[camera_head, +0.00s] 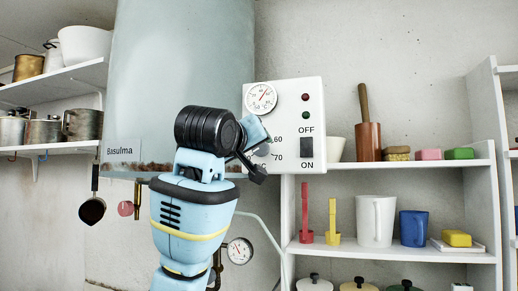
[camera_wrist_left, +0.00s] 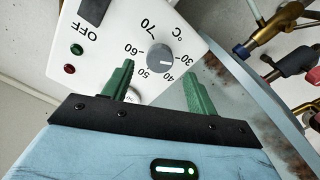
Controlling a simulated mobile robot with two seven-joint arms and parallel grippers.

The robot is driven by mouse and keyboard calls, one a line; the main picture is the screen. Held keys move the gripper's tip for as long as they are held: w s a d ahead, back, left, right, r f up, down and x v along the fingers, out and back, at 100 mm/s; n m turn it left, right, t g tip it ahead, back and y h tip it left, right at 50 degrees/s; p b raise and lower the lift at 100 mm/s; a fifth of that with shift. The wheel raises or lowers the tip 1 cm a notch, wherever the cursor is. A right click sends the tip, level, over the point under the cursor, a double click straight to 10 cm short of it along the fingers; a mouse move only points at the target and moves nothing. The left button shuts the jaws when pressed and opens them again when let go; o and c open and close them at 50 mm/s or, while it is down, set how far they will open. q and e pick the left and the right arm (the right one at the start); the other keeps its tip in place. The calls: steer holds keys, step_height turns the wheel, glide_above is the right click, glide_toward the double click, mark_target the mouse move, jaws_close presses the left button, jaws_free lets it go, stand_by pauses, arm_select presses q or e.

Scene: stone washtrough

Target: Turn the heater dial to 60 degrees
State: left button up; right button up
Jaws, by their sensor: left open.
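The heater dial (camera_wrist_left: 160,59) is a small round grey knob on the white control panel (camera_wrist_left: 100,40). Marks from 30 to 70 surround it in the left wrist view. I cannot clearly tell which mark it points to. In the head view the dial (camera_head: 263,150) is partly hidden by my left gripper, with 60 and 70 showing beside it. My left gripper (camera_wrist_left: 158,67) is open, its two green fingers on either side of the dial in the picture. I cannot tell whether they touch it. My right gripper is in neither view.
The panel also has a round thermometer (camera_head: 261,98), red and green lamps and a black OFF/ON switch (camera_head: 306,147). The pale heater tank (camera_head: 180,60) stands left of it. Pipes and a pressure gauge (camera_head: 240,251) are below. Shelves (camera_head: 400,252) with mugs and soaps stand right.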

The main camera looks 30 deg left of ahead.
mark_target(259, 148)
arm_select(q)
steer(key=shift+x, duration=2.4)
steer(key=c, duration=1)
